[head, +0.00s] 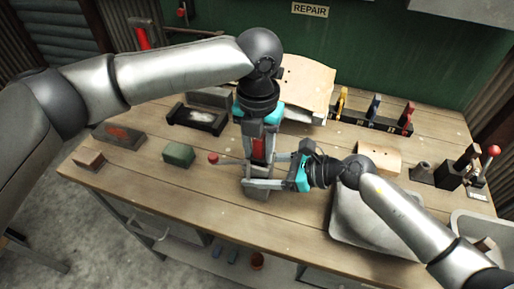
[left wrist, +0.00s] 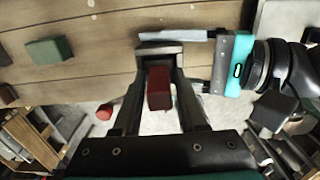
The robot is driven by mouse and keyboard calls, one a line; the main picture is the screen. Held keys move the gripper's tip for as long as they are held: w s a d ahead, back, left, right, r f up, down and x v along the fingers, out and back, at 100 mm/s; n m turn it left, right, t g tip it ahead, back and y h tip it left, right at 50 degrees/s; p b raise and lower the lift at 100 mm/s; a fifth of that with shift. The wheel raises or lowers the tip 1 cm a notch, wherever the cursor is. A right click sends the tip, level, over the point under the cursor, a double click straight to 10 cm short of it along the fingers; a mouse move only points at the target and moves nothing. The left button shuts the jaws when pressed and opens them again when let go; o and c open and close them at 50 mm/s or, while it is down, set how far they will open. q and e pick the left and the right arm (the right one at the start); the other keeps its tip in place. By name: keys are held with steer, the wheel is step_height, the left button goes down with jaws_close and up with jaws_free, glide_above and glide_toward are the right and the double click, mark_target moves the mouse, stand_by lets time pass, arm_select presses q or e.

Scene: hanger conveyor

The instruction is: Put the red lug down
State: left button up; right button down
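The red lug (head: 259,148) is upright between the two fingers of my left gripper (head: 258,157). In the left wrist view the lug (left wrist: 159,88) lies between the fingertips, which appear to press its sides. Just below is a small grey metal fixture (head: 257,191), whose top also shows in the left wrist view (left wrist: 158,48). Whether the lug's lower end touches it is hidden. My right gripper (head: 268,170) reaches in from the right, fingers spread apart beside the fixture, with nothing visibly gripped.
A red-knobbed lever (head: 213,158) sticks out left of the fixture. A green block (head: 179,154) lies further left. A grey tray (head: 362,222) is at the right, below my right arm. A rack with coloured tools (head: 374,112) stands behind.

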arm_select(q)
steer(key=shift+o, duration=1.4)
steer(key=shift+s+a+f, duration=0.1)
steer(key=shift+a+f, duration=0.1)
steer(key=shift+f, duration=0.8)
arm_select(e)
steer(key=shift+s+a+r, duration=0.1)
steer(key=shift+s+a, duration=0.2)
arm_select(q)
steer(key=shift+o, duration=0.8)
steer(key=shift+r, duration=0.15)
steer(key=r, duration=1.3)
steer(key=shift+d+r, duration=0.15)
steer(key=shift+d, duration=0.05)
arm_select(e)
steer(key=shift+w+d, duration=0.3)
jaws_free()
steer(key=v, duration=1.2)
